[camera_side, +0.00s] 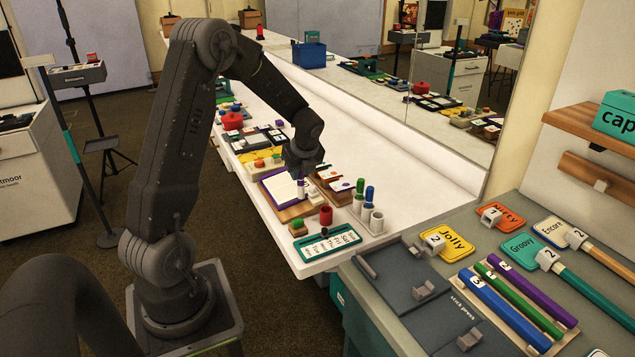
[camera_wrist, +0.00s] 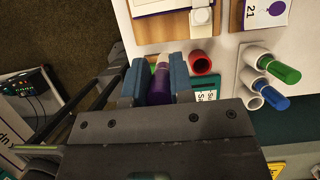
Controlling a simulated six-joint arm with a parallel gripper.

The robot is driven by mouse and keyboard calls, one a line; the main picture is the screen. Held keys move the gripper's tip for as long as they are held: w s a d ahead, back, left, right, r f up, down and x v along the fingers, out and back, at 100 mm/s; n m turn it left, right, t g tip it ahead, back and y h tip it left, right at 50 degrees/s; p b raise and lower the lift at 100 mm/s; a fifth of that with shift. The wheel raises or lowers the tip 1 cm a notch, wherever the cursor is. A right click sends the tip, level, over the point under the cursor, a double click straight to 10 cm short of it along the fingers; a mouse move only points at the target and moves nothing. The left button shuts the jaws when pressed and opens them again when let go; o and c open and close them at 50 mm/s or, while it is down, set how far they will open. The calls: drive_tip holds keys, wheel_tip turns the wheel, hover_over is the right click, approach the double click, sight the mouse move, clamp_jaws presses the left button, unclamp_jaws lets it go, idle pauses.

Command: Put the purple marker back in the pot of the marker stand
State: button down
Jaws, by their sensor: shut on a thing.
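My gripper (camera_side: 302,176) is shut on the purple marker (camera_side: 301,188), which hangs upright, its lower end over the notepad area. In the wrist view, the marker (camera_wrist: 159,82) sits between the two blue-grey fingers of my gripper (camera_wrist: 157,82); it has a purple body and a pale band. The marker stand (camera_side: 384,232) is to the right of my gripper in the side view, with white pots. Two pots hold markers, a green and a blue one. The front pot (camera_side: 376,222) looks empty. The stand (camera_wrist: 245,90) also shows at the right in the wrist view.
A red cup (camera_side: 326,214) stands between my gripper and the stand. A notepad on a wooden board (camera_side: 285,212) lies under my gripper. A teal calendar-like tray (camera_side: 328,243) lies at the table's front edge. A wooden card holder (camera_side: 338,197) is behind the cup.

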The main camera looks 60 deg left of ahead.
drive_tip(key=s+a+r, duration=0.2)
drive_tip(key=s+r, duration=0.2)
drive_tip(key=r, duration=0.4)
drive_tip(key=w+d, duration=0.8)
drive_tip(key=w, duration=0.3)
drive_tip(key=w+d, duration=0.7)
drive_tip(key=w, duration=0.3)
wheel_tip(320, 180, down, 14)
drive_tip(key=shift+r, duration=0.25)
drive_tip(key=shift+w+d, duration=0.1)
drive_tip(key=c, duration=0.9)
unclamp_jaws()
